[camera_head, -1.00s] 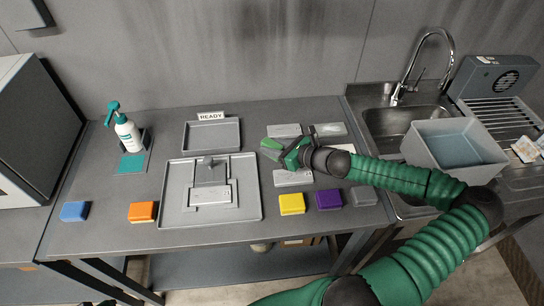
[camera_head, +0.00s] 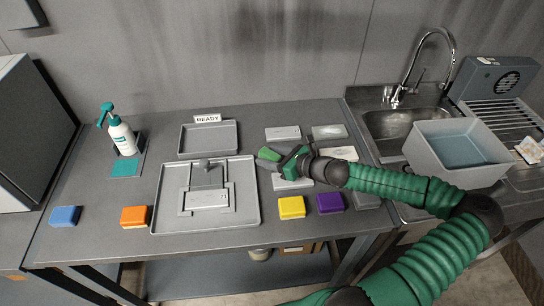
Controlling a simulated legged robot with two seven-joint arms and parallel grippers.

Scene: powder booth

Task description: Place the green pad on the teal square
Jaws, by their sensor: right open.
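The teal square (camera_head: 125,168) lies flat on the left of the bench, in front of the pump bottle, with nothing on it. My right gripper (camera_head: 273,157) is open over the bench, right of the large grey tray and among the pale plates. A bright green shape shows at its tip. No separate green pad shows elsewhere on the bench. My left gripper is out of view.
A pump bottle (camera_head: 121,136) stands behind the teal square. Blue (camera_head: 65,216), orange (camera_head: 135,216), yellow (camera_head: 291,207) and purple (camera_head: 330,202) pads lie along the front. A large grey tray (camera_head: 247,219) lies between gripper and teal square. A sink (camera_head: 390,128) is at right.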

